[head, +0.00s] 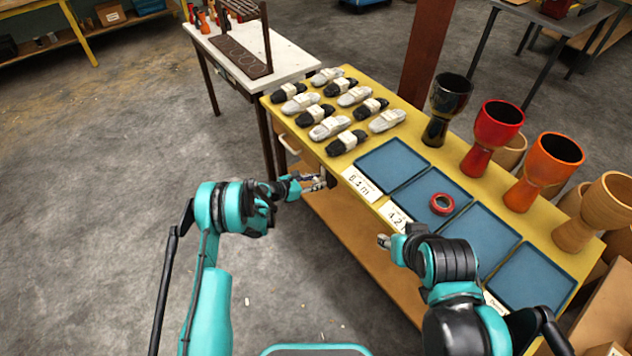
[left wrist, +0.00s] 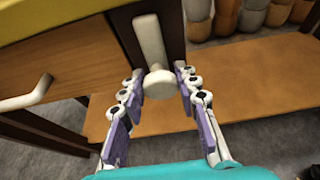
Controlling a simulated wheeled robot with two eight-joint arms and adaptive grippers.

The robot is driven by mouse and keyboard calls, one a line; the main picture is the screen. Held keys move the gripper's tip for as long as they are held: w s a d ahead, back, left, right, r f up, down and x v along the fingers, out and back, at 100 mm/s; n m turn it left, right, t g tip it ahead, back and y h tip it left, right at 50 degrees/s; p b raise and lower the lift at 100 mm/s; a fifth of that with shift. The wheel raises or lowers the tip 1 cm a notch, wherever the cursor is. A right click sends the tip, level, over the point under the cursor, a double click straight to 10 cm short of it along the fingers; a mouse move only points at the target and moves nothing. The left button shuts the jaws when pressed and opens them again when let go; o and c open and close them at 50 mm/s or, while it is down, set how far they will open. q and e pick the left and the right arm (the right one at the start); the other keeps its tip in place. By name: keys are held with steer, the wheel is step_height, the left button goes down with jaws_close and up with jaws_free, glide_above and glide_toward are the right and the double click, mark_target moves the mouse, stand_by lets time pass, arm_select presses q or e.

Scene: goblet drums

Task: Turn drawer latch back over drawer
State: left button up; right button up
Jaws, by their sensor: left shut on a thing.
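The drawer (left wrist: 70,55) is a wooden front with a white bar handle (left wrist: 28,95) at the left of the left wrist view; its handle shows in the head view (head: 290,145). The drawer latch (left wrist: 148,38) is a cream bar with a round knob at its near end. It lies roughly lengthwise along the dark table post, right of the drawer front. My left gripper (head: 320,182) is at the table's front edge, its purple-padded fingers either side of the knob and shut on it. My right gripper (head: 383,241) is by the table edge, its fingers unclear.
The yellow table (head: 352,87) holds several wrapped bundles (head: 330,128), blue trays (head: 393,163), a red tape roll (head: 442,204) and goblet drums (head: 492,135). A wooden lower shelf (left wrist: 240,85) runs below. A white table (head: 285,60) stands behind. The floor at left is clear.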

arm_select(q)
steer(key=shift+s+m+t+y, duration=0.1)
steer(key=shift+m+t+y, duration=0.3)
steer(key=shift+m+t, duration=0.55)
steer(key=shift+m+t+y, duration=0.4)
steer(key=shift+m+t, duration=0.05)
steer(key=shift+m, duration=0.9)
steer(key=o, duration=1.1)
steer(key=shift+o, duration=0.2)
